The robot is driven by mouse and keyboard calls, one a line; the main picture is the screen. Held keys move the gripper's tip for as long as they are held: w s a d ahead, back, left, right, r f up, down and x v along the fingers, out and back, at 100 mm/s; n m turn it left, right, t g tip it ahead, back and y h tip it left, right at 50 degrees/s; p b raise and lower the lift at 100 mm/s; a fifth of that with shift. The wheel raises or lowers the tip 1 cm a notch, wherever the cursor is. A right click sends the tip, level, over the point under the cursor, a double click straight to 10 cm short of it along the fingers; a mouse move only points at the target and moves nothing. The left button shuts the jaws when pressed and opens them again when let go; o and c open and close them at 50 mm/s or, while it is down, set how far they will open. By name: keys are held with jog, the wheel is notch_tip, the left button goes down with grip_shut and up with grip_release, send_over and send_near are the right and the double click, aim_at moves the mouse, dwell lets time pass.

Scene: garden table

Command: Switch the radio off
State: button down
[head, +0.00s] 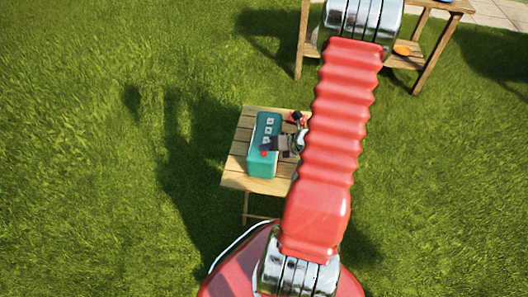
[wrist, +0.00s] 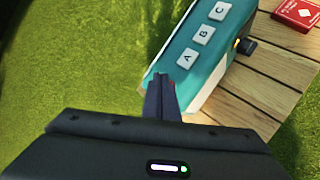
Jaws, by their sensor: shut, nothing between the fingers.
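The radio is a teal box (head: 264,166) on the small wooden table in the head view. My gripper (head: 267,145) is shut and empty, over the radio's top in the head view. In the wrist view its fingertips (wrist: 160,80) overlap the radio's near end, hiding part of it. I cannot tell whether they touch it.
The small wooden table (head: 234,174) stands on grass, with bare slats left of the radio. A red card box (wrist: 297,13) lies on the slats right of the radio. A taller wooden table (head: 427,73) stands at the back right.

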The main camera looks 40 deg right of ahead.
jog(key=shift+f, duration=0.2)
jog(key=shift+f, duration=0.25)
dwell(0.8)
jog(key=shift+r, duration=0.5)
jog(key=shift+r, duration=0.1)
jog(key=shift+r, duration=2.9)
jog(key=shift+s, duration=0.1)
